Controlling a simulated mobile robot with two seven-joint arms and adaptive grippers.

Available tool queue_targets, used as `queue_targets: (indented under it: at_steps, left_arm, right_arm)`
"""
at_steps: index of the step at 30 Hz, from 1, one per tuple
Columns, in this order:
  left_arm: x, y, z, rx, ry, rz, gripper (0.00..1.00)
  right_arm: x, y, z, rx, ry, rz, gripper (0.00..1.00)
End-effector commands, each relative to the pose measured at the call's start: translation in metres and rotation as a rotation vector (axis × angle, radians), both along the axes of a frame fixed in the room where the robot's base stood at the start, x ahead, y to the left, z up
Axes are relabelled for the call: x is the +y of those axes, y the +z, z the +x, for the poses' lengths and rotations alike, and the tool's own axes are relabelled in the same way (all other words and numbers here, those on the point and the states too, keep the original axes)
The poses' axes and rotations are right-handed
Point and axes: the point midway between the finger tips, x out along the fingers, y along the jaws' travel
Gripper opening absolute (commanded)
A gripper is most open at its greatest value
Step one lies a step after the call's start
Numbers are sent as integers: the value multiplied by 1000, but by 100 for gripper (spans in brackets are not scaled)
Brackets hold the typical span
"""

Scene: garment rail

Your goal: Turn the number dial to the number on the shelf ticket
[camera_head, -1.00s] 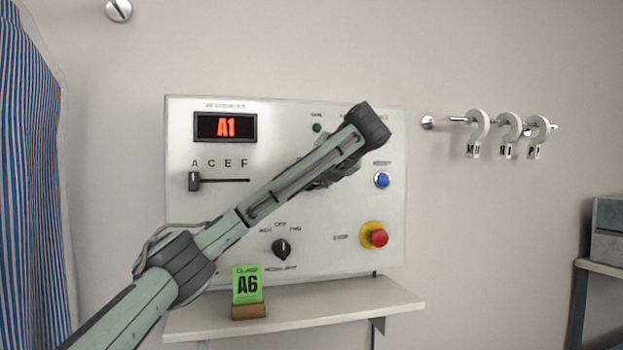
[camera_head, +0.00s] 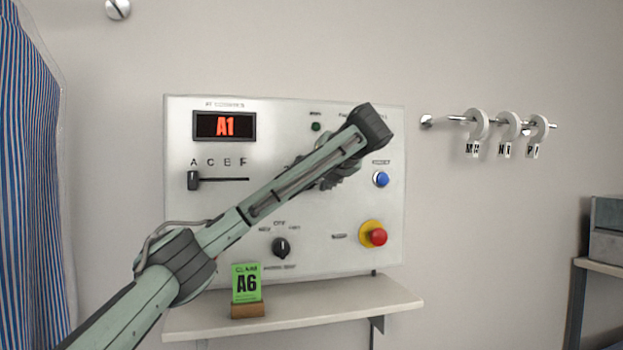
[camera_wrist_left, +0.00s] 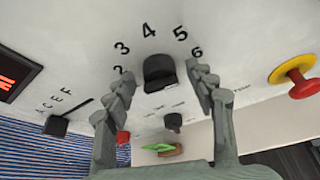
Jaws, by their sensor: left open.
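The green shelf ticket (camera_head: 246,283) reads A6 and stands in a wooden holder on the shelf. The panel display (camera_head: 225,126) reads A1 in red. The number dial (camera_wrist_left: 160,72) is a dark knob with the numbers 2 to 6 visible around it in the left wrist view; which number it points at I cannot tell. My arm hides the dial in the head view. My left gripper (camera_wrist_left: 163,90) is open, with one finger on each side of the dial and gaps between them. It is largely hidden behind my arm in the head view.
The panel (camera_head: 350,255) also carries a letter slider (camera_head: 193,180) at the A end, a lower mode knob (camera_head: 281,247), a blue button (camera_head: 381,179) and a red stop button (camera_head: 378,237). A shelf (camera_head: 350,300) juts out below. Striped cloth (camera_head: 30,200) hangs at the left.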

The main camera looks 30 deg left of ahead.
Motion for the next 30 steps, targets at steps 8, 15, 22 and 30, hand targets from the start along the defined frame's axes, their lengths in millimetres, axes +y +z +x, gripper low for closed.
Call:
queue_targets:
  at_steps: [8, 15, 22, 30]
  left_arm:
    - [-11, 6, -6, -4, -3, 0, 55]
    - [-38, 24, -18, -14, -17, 13, 55]
    - [-47, 26, -28, -9, -8, 9, 55]
    - [-81, 40, -50, -6, -3, 3, 55]
  right_arm:
    - [0, 0, -1, 1, 1, 0, 40]
    - [0, 0, 0, 0, 0, 0, 40]
    - [0, 0, 0, -1, 0, 0, 40]
    - [0, 0, 0, -1, 0, 0, 40]
